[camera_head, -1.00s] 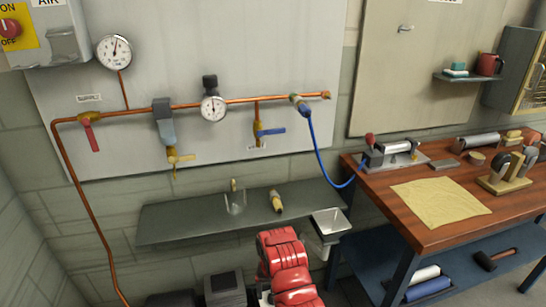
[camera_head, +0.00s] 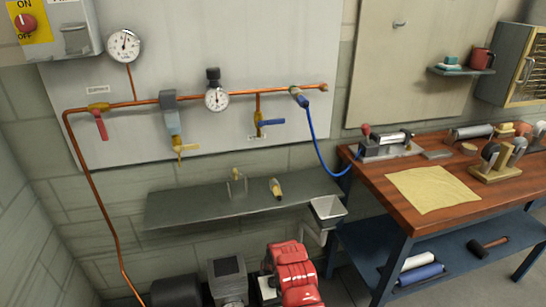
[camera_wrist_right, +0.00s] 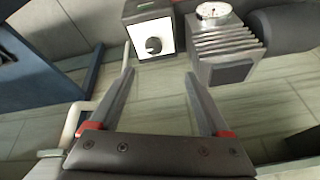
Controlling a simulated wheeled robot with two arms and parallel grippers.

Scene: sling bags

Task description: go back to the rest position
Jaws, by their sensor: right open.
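My right gripper (camera_wrist_right: 160,76) shows in the right wrist view. Its two dark fingers stand wide apart, with nothing between them but the tiled floor beyond. The fingertips point toward a dark box with a white face and black knob (camera_wrist_right: 152,40) and a grey finned motor with a dial (camera_wrist_right: 226,45); I cannot tell the exact gap. In the head view a red, ribbed part of my own right arm shows at the bottom centre; its fingers cannot be made out there. My left gripper is in neither view.
A wooden workbench (camera_head: 386,166) with a yellow cloth (camera_head: 431,189) stands at the right. A grey wall shelf (camera_head: 205,208) and a hopper (camera_head: 328,209) are near my arm. A copper pipe (camera_head: 140,101) and blue hose (camera_head: 314,138) run along the wall. The grey motor (camera_head: 228,277) sits low.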

